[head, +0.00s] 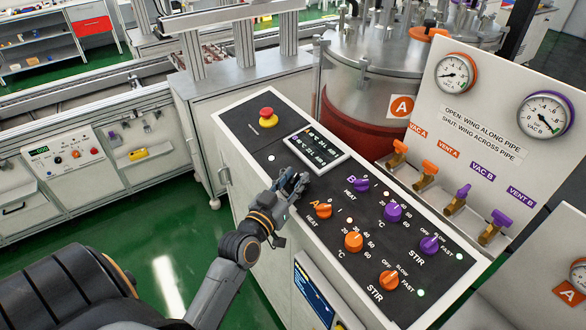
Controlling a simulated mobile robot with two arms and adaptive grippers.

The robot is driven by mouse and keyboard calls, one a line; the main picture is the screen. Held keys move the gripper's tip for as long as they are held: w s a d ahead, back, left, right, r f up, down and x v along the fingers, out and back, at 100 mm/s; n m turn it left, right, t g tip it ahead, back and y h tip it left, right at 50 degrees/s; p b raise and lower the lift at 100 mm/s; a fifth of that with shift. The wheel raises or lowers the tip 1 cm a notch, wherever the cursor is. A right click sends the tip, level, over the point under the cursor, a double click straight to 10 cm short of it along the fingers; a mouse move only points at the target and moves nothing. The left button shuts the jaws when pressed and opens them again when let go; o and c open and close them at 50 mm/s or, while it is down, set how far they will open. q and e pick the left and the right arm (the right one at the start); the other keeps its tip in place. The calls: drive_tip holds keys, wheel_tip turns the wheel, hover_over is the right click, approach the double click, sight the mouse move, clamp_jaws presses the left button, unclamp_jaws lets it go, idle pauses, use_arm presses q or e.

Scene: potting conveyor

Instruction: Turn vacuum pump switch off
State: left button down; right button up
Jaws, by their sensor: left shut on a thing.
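My left gripper (294,182) reaches in from the lower left to the dark sloped control panel (240,131). Its fingers are at the panel face, just below the lit display (317,147) and left of the purple B heat knob (361,185). It is shut on a small part there, most likely the vacuum pump switch. The fingers hide that part and any label, so its position cannot be read. A small pale lamp (271,157) shows up and left of the fingers. My right gripper is not in view.
The orange A heat knob (323,210) is close below right of the fingers. A red emergency button (267,116) stands at the panel's upper left. More knobs, such as the orange temperature knob (354,241), lie lower right. Valves and two gauges (456,73) stand beyond.

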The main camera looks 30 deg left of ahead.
use_arm(q)
drive_tip(key=shift+y+p, duration=0.3)
drive_tip(key=c, duration=1)
unclamp_jaws()
drive_tip(key=shift+o, duration=0.2)
drive_tip(key=s+d, duration=0.1)
drive_tip(key=s, duration=1)
drive_tip(key=shift+s+d, duration=0.3)
drive_tip(key=shift+s, duration=0.1)
drive_tip(key=shift+f, duration=0.1)
